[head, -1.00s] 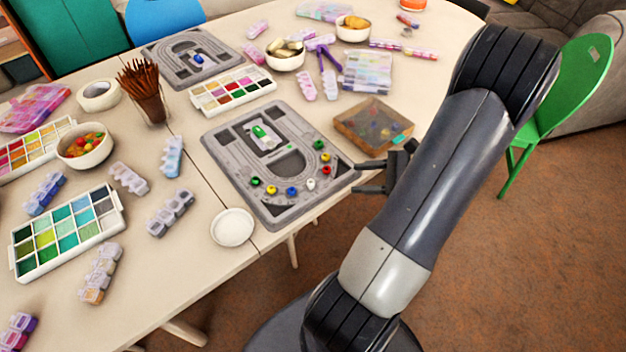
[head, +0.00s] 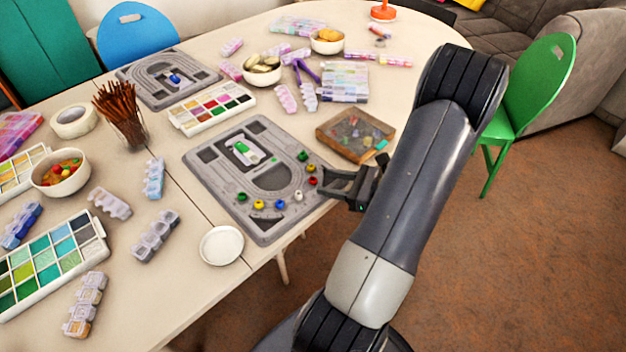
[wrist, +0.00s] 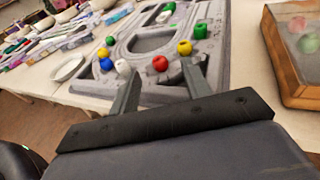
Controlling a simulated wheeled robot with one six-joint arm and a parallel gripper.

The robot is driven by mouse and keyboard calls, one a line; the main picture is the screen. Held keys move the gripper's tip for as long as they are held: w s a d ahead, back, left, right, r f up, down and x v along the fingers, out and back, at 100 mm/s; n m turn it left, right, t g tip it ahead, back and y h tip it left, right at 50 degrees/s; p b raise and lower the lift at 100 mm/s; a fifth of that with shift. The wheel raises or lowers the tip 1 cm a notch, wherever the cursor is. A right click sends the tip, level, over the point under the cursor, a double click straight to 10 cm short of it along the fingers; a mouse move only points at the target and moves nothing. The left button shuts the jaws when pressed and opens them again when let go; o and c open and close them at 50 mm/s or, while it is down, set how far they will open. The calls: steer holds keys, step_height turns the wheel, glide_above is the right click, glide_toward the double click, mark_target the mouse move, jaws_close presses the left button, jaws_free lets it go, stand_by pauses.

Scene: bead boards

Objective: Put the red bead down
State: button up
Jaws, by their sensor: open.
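The red bead (head: 312,181) sits on the right front part of the near grey bead board (head: 215,175). In the wrist view the red bead (wrist: 160,63) appears in the gap between my two fingertips, with space on both sides. My gripper (head: 323,184) is open and empty at the board's right edge, its tips just right of the red bead. It also shows in the wrist view (wrist: 160,70). A white bead (head: 298,196) and a yellow bead (head: 312,168) lie on either side of the red one.
Blue (head: 279,204) and green (head: 303,155) beads, among several others, lie along the board's curve. A white-and-green piece (head: 245,152) sits in its middle recess. A wooden-framed box (head: 330,142) stands close behind my gripper. A white dish (head: 221,246) is at the front left.

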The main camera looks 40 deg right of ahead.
mark_target(313, 181)
steer(key=shift+x, duration=1.5)
jaws_close()
